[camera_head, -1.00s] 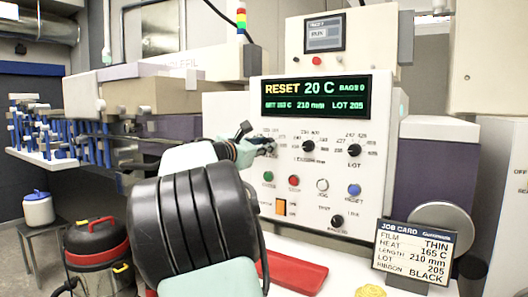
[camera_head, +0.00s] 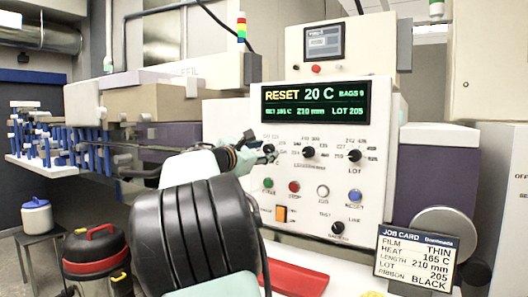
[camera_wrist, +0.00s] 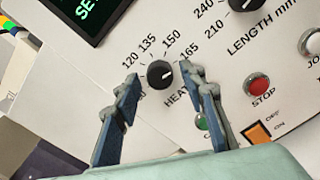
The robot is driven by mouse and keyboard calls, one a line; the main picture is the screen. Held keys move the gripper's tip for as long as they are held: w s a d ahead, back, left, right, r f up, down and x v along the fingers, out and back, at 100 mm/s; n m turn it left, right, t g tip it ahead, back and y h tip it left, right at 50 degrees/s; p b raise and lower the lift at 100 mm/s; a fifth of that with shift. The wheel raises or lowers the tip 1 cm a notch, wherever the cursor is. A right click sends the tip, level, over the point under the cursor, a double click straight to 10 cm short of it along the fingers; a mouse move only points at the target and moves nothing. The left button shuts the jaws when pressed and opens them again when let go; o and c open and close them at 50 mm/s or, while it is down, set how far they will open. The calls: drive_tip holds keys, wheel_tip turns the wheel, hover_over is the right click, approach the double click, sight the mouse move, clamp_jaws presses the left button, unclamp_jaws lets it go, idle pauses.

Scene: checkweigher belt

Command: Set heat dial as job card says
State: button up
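The heat dial (camera_wrist: 160,74) is a black knob with a white mark. In the wrist view its mark points right, toward the 165 label. My gripper (camera_wrist: 161,78) is open, one finger on each side of the knob, with visible gaps. In the head view my gripper (camera_head: 248,151) is at the panel's left dial, which it partly hides. The job card (camera_head: 416,256) reads film THIN, heat 165 C, length 210 mm, lot 205, ribbon BLACK. The display (camera_head: 315,101) reads RESET 20 C and a set line that looks like 165 C, 210 mm, lot 205.
The length dial (camera_head: 308,152) and lot dial (camera_head: 354,156) sit right of the heat dial. Below are green, red (camera_head: 294,187), white and blue buttons and an orange switch (camera_head: 281,213). A red tray (camera_head: 295,277) lies below the panel.

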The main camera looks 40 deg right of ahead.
drive_tip(key=v, duration=1.2)
drive_tip(key=shift+s+f, duration=0.1)
idle(0.4)
